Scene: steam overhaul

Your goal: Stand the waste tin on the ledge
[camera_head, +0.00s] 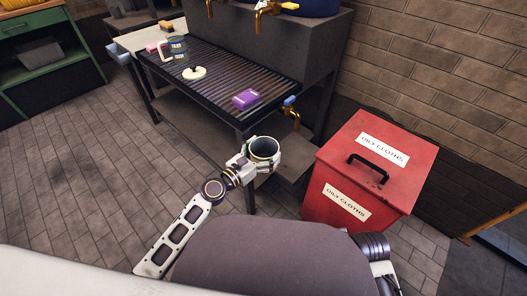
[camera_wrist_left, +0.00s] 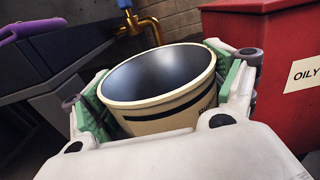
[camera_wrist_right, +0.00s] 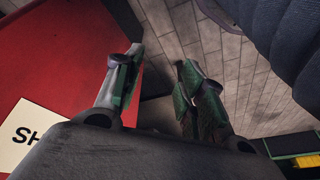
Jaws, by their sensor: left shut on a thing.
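A round, open-topped cream tin (camera_wrist_left: 165,120) with a dark inside and a dark band is held upright or slightly tilted. It also shows in the head view (camera_head: 264,150), in front of the slatted bench's near right corner. My left gripper (camera_head: 255,155) is shut around its sides, one finger on each side in the left wrist view. The slatted bench top (camera_head: 215,85) has a front edge just beyond the tin. I cannot tell which surface is the ledge. My right gripper (camera_wrist_right: 155,75) is open and empty beside a red surface in the right wrist view.
A red oily-cloths bin (camera_head: 335,165) with a black handle stands right of the tin. A purple block (camera_head: 245,98), a cream lid-like disc (camera_head: 194,73) and a mug (camera_head: 177,46) are on the bench.

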